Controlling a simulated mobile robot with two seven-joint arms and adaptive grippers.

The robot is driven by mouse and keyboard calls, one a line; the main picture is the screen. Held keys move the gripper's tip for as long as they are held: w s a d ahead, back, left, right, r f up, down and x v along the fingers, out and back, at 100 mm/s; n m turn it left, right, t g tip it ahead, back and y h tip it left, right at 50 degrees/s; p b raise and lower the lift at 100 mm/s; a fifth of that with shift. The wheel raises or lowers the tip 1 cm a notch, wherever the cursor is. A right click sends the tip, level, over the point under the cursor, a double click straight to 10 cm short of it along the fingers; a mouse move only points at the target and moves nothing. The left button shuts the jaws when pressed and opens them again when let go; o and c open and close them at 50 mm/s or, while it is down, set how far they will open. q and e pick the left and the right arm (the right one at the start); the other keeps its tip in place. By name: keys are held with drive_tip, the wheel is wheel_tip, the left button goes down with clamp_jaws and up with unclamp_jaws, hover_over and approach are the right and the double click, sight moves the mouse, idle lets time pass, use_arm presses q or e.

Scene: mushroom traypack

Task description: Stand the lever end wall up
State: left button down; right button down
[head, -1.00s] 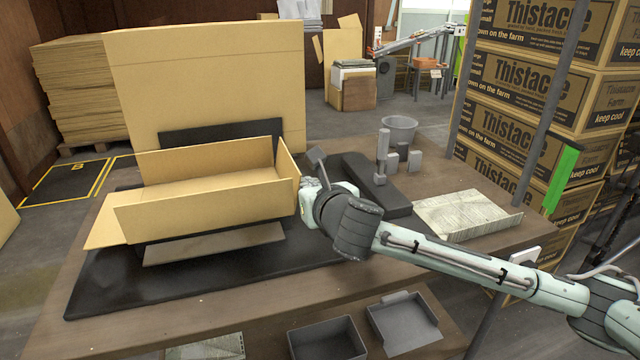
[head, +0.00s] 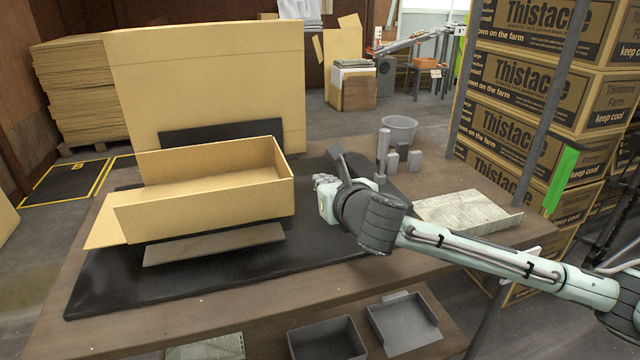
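The open tan carton tray (head: 205,208) sits on a dark fixture. Its right end wall (head: 283,162) stands up between the two long walls, close to upright. Its left end panel (head: 108,228) lies folded outward. My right gripper (head: 322,182) is just right of the right end wall, with a visible gap between them. Its fingers are small and partly hidden, so whether they are open or shut is unclear. A dark paddle-like piece (head: 339,163) shows behind it; I cannot tell whether it is a lever or part of my gripper. My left gripper is out of view.
A tall cardboard sheet (head: 215,85) stands behind the tray. Grey blocks (head: 414,161), a grey bucket (head: 399,130) and a pale patterned tray (head: 470,212) are at the right. Grey bins (head: 327,342) sit below the front edge.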

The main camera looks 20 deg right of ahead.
drive_tip(key=v, duration=0.7)
drive_tip(key=shift+s, duration=0.35)
drive_tip(key=shift+f, duration=0.1)
